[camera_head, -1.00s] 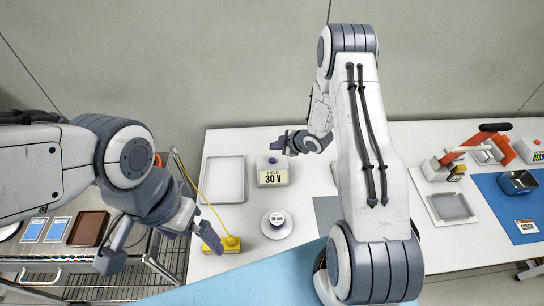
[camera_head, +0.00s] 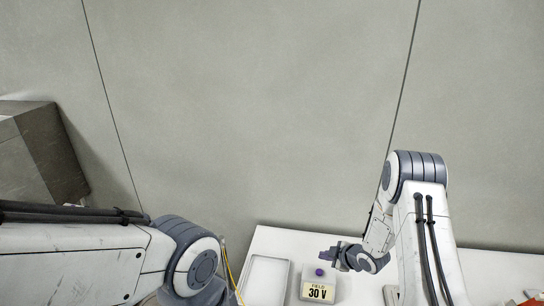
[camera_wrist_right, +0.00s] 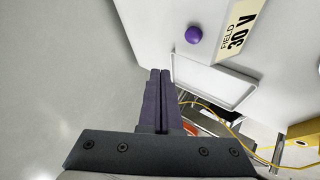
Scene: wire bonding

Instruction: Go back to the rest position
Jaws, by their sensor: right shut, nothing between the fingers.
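My right gripper (camera_head: 328,256) is in the head view, above the back of the white table, just left of my right forearm. In the right wrist view its two dark fingers (camera_wrist_right: 160,75) lie together, shut with nothing between them. A box with a purple knob and a "FIELD 30 V" label (camera_head: 318,291) stands just below the gripper in the head view. The same box's label (camera_wrist_right: 238,32) is at the top of the right wrist view, apart from the fingers. My left arm enters the head view at lower left; its gripper is out of the picture.
A shallow white tray (camera_head: 265,278) lies left of the box; it also shows in the right wrist view (camera_wrist_right: 212,82). A yellow cable (camera_wrist_right: 210,108) runs past it. A grey wall (camera_head: 250,110) fills most of the head view. A grey block-shaped object (camera_head: 35,150) stands at left.

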